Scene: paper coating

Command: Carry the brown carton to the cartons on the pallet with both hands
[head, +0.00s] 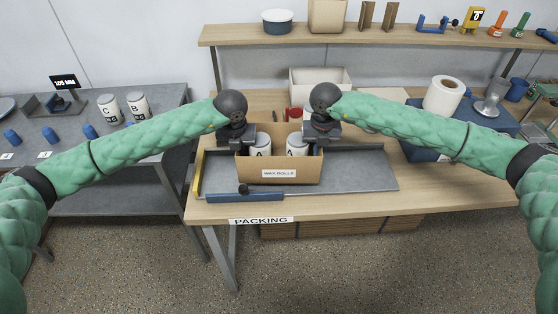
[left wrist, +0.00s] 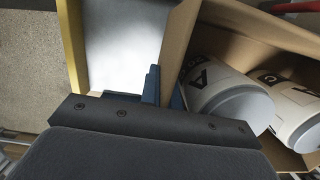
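The brown carton (head: 279,170) stands upright and open-topped on the grey mat (head: 360,177) of the packing table. My left gripper (head: 242,143) is at the carton's left wall. In the left wrist view the carton wall (left wrist: 180,45) runs between the two blue fingers (left wrist: 164,90), which sit close on both sides of it. My right gripper (head: 315,142) is at the carton's right wall; its fingertips are hidden.
A shelf (head: 370,36) runs behind the table. A white box (head: 320,77) stands behind the carton. A blue bar (head: 245,196) lies along the mat's front edge. The floor in front is clear.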

